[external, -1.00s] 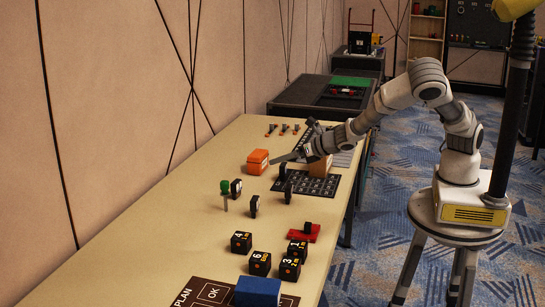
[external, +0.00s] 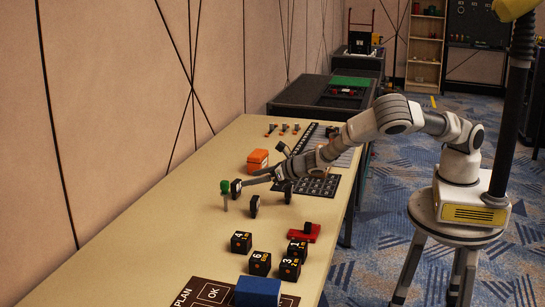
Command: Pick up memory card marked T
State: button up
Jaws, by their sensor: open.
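Several small dark upright pieces that look like cards stand on the table: one (external: 236,190) by the green-topped stick, one (external: 254,206) to its right and nearer the camera, and one (external: 288,190) at the edge of the black grid mat. Their markings are too small to read, so I cannot tell which is marked T. My gripper (external: 245,183) reaches left over the table, low, with its tips at or just beside the piece by the stick. It is open, and I cannot tell whether it touches or surrounds that piece. My wrist hides part of the mat.
The green-topped stick (external: 225,191) stands close to my fingertips. An orange box (external: 258,159) sits behind them. A red block (external: 302,234), several black numbered cubes (external: 260,263) and a blue block (external: 257,292) lie nearer the camera. The table's left side (external: 160,240) is clear.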

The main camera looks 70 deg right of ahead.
aim_at(236, 181)
jog(key=shift+d+b+x, duration=0.2)
jog(key=shift+b+x, duration=0.15)
jog(key=shift+x, duration=3.65)
jog(key=shift+c, duration=0.2)
jog(key=c, duration=1.4)
jog(key=shift+r, duration=0.1)
